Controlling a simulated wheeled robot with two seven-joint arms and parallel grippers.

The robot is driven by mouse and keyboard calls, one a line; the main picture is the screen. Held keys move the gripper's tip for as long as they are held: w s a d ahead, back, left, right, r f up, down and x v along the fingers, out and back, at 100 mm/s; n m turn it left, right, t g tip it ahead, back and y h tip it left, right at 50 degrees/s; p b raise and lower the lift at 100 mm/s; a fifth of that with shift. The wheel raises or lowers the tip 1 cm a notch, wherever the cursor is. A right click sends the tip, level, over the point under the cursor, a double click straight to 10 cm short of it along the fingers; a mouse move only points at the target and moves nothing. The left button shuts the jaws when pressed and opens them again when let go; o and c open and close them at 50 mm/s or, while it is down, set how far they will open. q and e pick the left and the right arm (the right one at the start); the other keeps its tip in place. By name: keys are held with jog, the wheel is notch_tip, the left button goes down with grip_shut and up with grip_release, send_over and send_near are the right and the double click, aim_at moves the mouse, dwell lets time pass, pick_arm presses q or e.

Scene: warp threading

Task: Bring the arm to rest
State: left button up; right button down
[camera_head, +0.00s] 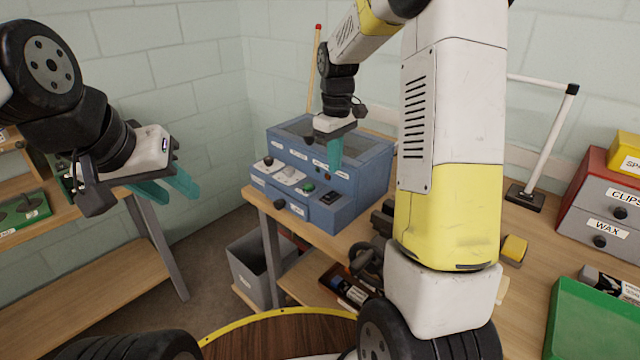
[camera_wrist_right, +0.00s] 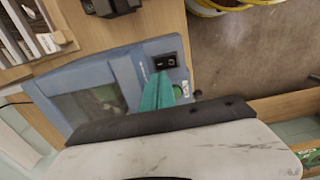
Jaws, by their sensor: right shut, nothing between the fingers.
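My right gripper (camera_head: 336,164) hangs in front of the blue machine in the head view, with its teal fingers pointing down and together, and nothing between them. In the right wrist view its fingers (camera_wrist_right: 160,82) are shut over the blue machine (camera_wrist_right: 75,85), beside a black rocker switch (camera_wrist_right: 165,62). The blue machine (camera_head: 365,160) stands on the wooden bench and has a green button (camera_head: 308,187) on its front. I cannot tell if the fingers touch it. My left gripper (camera_head: 174,190) is at the left, empty, its two teal fingers apart, clear of the bench.
The wooden bench (camera_head: 330,236) carries the machine. A grey bin (camera_head: 256,268) stands below it. At the right are drawers (camera_head: 606,190), a green tray (camera_head: 600,325) and a white post (camera_head: 549,135). A wooden shelf (camera_head: 100,255) is at the left, with open floor between.

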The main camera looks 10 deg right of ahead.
jog(key=s+r+m+t+y, duration=0.1)
jog(key=s+r+m+t, duration=0.2)
jog(key=s+r, duration=0.75)
jog(key=s+a+r+m+t+y, duration=0.1)
jog(key=s+a+m+t, duration=0.1)
jog(key=s, duration=1.1)
jog(key=shift+s+m+t, duration=0.4)
jog(key=shift+m+t, duration=0.2)
jog(key=shift+m, duration=0.4)
